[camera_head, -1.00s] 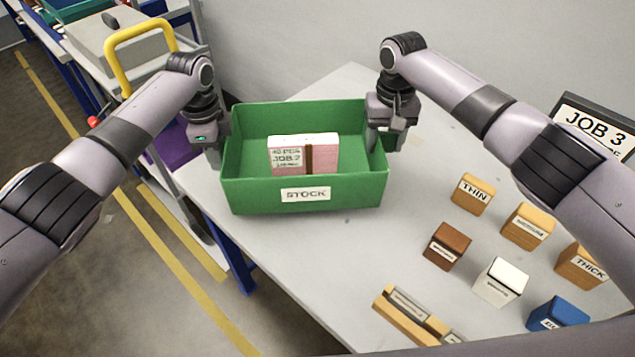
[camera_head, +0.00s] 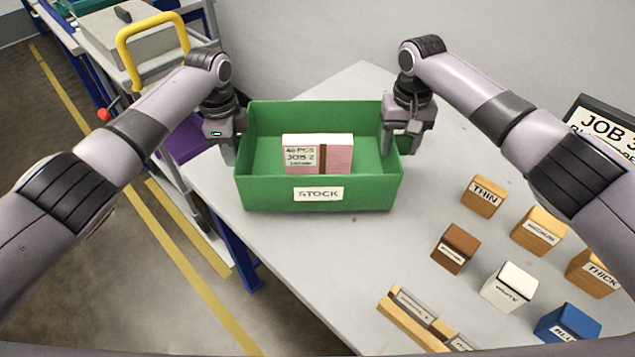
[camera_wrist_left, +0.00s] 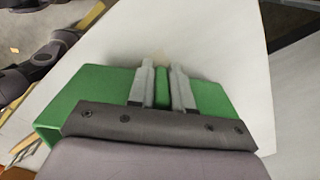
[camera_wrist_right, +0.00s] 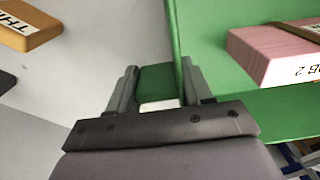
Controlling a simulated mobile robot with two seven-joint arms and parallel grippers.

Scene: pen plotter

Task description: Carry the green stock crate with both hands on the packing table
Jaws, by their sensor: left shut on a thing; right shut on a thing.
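The green stock crate (camera_head: 262,196) is over the back left part of the packing table (camera_head: 330,250), with its STOCK label facing me. A pink and white pack (camera_head: 340,160) labelled JOB 2 stands inside it. My left gripper (camera_head: 228,150) is shut on the crate's left wall; the left wrist view shows that green wall (camera_wrist_left: 163,88) between the fingers. My right gripper (camera_head: 388,145) is shut on the right wall, and the right wrist view shows the green wall (camera_wrist_right: 172,50) at its fingers. I cannot tell whether the crate's bottom touches the table.
Labelled blocks stand at the right: THIN (camera_head: 481,197), medium (camera_head: 538,232), THICK (camera_head: 592,272), brown (camera_head: 455,248), white (camera_head: 507,288) and blue (camera_head: 567,323). A wooden holder (camera_head: 415,318) lies at the front. A JOB 3 sign (camera_head: 603,125) stands far right. The table's left edge is close to the crate.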

